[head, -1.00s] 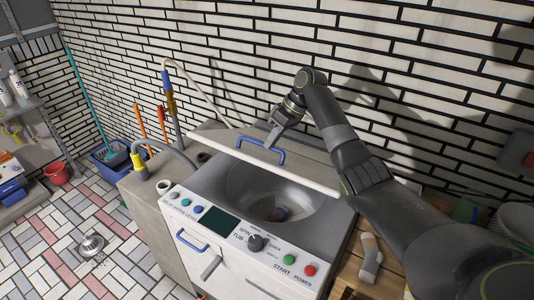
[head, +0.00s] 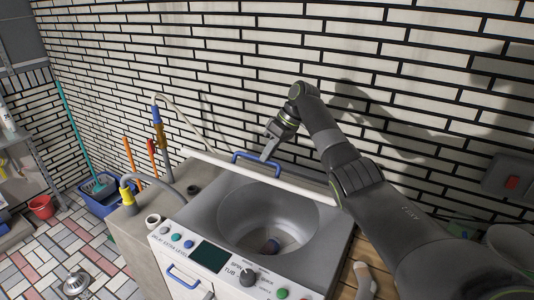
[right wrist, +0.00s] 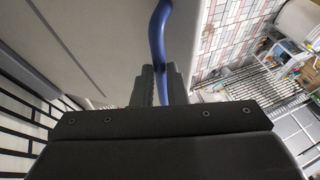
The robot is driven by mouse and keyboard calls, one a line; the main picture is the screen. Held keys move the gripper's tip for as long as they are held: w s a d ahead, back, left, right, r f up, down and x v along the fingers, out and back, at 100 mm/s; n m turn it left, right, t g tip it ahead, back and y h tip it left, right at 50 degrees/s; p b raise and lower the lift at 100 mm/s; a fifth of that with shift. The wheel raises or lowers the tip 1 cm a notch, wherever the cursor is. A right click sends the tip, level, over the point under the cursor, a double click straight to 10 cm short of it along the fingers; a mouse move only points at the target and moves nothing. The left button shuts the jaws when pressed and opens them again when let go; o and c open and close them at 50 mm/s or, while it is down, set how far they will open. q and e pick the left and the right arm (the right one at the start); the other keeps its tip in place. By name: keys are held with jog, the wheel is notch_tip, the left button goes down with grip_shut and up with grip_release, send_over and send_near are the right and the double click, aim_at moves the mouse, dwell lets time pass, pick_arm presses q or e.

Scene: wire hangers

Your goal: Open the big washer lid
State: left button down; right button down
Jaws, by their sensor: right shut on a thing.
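The big washer lid (head: 302,183) is a pale panel seen nearly edge-on in the head view, raised at the back of the open round tub (head: 262,216). A blue handle (head: 247,157) sits on it. My right gripper (head: 270,149) reaches in from the right at the handle's right end. In the right wrist view, my right gripper (right wrist: 160,84) is shut on the blue handle (right wrist: 157,35), and the lid (right wrist: 85,40) fills the upper left. A small dark thing (head: 271,245) lies in the tub. My left gripper is not in view.
A control panel (head: 208,256) with a knob and buttons is on the washer front. A hose with a yellow end (head: 127,193) stands at the left. A blue bin (head: 100,200) and a red bucket (head: 42,207) are on the floor. The brick wall (head: 290,60) rises close behind.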

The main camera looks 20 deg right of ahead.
jog(key=c, duration=1.8)
grip_release()
jog(key=shift+d+f, duration=0.4)
jog(key=shift+c, duration=0.2)
jog(key=shift+o, duration=1.2)
jog(key=shift+w+d+f, duration=0.1)
jog(key=shift+o, duration=0.7)
jog(key=shift+w+d+f, duration=0.15)
jog(key=shift+w+d, duration=0.1)
jog(key=shift+s+a, duration=0.1)
jog(key=shift+a, duration=0.1)
jog(key=shift+r, duration=0.2)
jog(key=b+v, duration=0.2)
jog(key=v, duration=1.5)
jog(key=shift+r, duration=0.2)
